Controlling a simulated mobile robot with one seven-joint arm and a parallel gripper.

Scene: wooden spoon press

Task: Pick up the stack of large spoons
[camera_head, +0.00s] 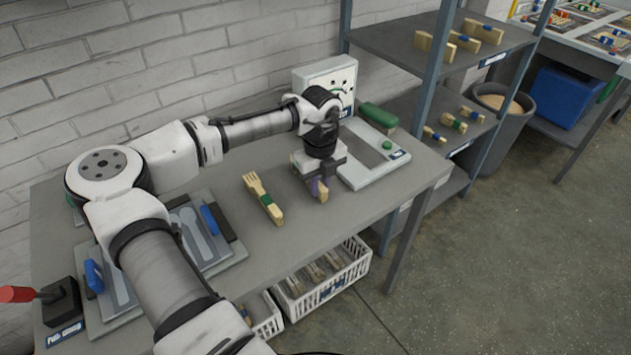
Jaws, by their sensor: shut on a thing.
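My gripper (314,179) points down over the grey workbench, right of its middle. It is shut on a light wooden stack with a purple-blue band, which I take as the stack of large spoons (323,192). My fingers and wrist hide most of this stack, so its full shape does not show. I cannot tell whether it touches the bench top. To its left, apart from it, a wooden fork stack (263,198) with a green band lies on the bench.
A white machine (367,158) with a green roller stands right of my gripper. A press with metal molds (200,240) lies at the left, near a red-handled lever (18,294). White baskets (328,288) sit below the bench. A shelf rack (424,50) holds more wooden stacks.

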